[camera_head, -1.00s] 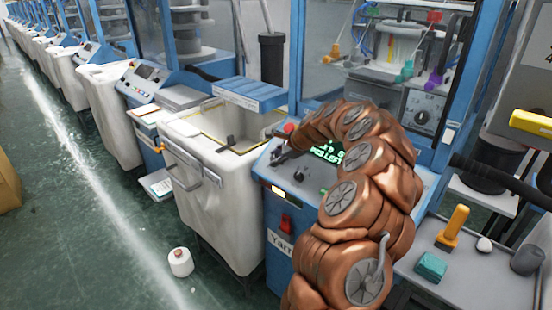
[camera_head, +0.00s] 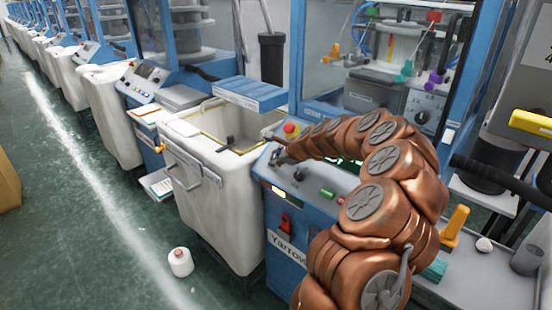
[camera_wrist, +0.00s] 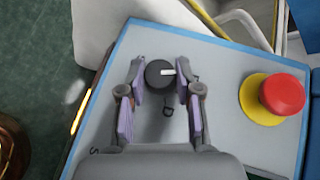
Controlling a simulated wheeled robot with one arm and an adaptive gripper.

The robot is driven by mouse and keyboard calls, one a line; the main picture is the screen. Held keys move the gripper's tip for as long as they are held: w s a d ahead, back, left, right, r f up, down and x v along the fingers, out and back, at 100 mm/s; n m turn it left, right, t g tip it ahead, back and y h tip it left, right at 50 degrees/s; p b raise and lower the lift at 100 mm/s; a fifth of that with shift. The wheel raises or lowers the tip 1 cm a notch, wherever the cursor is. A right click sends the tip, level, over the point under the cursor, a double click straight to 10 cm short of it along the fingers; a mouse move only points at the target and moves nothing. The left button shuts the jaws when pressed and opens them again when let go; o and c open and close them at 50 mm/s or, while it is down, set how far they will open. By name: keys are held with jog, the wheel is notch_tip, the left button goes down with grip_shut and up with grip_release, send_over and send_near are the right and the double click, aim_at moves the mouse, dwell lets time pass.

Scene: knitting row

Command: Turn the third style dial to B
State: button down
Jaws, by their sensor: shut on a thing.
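A round black dial (camera_wrist: 158,74) with a white pointer mark sits on the grey panel in the wrist view. The pointer points right in that view. My gripper (camera_wrist: 160,80) is shut on the dial, with one finger pad on each side of it. A dark letter, too small to read surely, is printed below the dial, and an S-like letter is at the lower left. Another black dial (camera_head: 299,174) is nearer the front.
A red stop button on a yellow base (camera_wrist: 279,95) is right of my gripper; it also shows in the head view (camera_head: 291,129). A white bin (camera_head: 215,200) stands left of the machine. A yarn cone (camera_head: 181,262) is on the floor. My arm covers most of the panel.

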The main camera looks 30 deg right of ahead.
jog(key=shift+f, duration=0.1)
jog(key=c, duration=0.8)
grip_release()
jog(key=shift+v, duration=3.8)
jog(key=shift+a, duration=0.1)
